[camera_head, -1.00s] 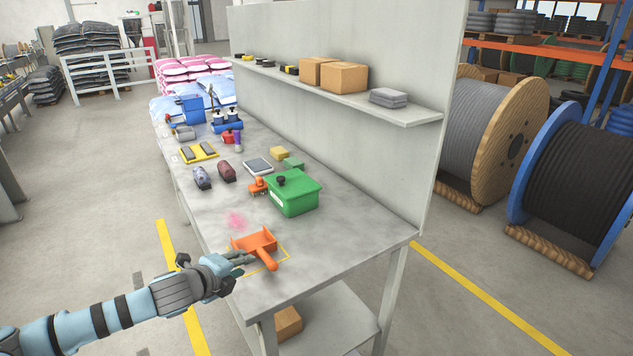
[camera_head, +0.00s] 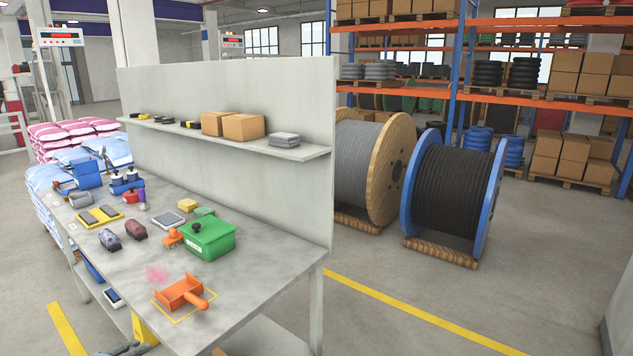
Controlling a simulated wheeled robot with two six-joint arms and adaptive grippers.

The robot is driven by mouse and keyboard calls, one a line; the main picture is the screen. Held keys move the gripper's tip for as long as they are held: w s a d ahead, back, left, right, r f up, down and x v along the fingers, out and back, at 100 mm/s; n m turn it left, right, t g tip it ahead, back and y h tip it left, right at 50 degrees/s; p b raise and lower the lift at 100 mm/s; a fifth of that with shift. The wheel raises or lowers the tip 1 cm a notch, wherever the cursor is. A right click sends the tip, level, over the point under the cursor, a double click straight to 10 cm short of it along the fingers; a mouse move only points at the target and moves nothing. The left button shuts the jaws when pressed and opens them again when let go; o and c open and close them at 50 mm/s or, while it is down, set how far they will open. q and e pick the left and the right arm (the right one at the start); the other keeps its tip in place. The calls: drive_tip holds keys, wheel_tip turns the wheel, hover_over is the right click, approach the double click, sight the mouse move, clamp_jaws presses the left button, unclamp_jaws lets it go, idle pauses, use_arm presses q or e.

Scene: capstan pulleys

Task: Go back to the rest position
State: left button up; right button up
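A small grey-teal piece of my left gripper (camera_head: 130,349) shows at the bottom edge, low beside the workbench's near left side. Most of it is cut off, so its fingers cannot be judged. My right gripper is out of view. The orange dustpan (camera_head: 178,292) lies on the workbench (camera_head: 235,288) inside a yellow outlined square, its handle pointing to the lower right. No gripper touches it. A pink powdery patch (camera_head: 157,273) lies on the bench just behind it.
A green box (camera_head: 208,241) with a black knob and an orange stamp-like tool (camera_head: 172,237) stand farther back. A tall grey panel (camera_head: 290,190) with a shelf backs the bench. Large cable reels (camera_head: 452,190) stand to the right. Floor at right is free.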

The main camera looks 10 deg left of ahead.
use_arm(q)
drive_tip(key=s+a+f+n+g+y, duration=0.15)
drive_tip(key=s+a+f+n, duration=0.25)
drive_tip(key=a+f+n, duration=0.5)
drive_tip(key=s+f+n+g, duration=0.2)
drive_tip(key=s+f+n, duration=0.1)
drive_tip(key=s+f, duration=0.65)
drive_tip(key=s+f+n+g, duration=0.25)
drive_tip(key=s+f, duration=0.45)
drive_tip(key=f, duration=0.6)
drive_tip(key=s+d+f+n+g, duration=0.2)
drive_tip(key=s+d+f+n, duration=0.1)
drive_tip(key=s+d+f, duration=0.75)
drive_tip(key=s+d+f+g+h, duration=0.1)
drive_tip(key=s+d, duration=0.3)
drive_tip(key=d, duration=0.4)
drive_tip(key=s+d+f+g+h, duration=0.1)
drive_tip(key=s+d+f+h, duration=0.1)
drive_tip(key=d, duration=0.6)
drive_tip(key=shift+s+d+f+n, duration=0.45)
drive_tip(key=shift+s+f, duration=0.1)
drive_tip(key=shift+s, duration=0.7)
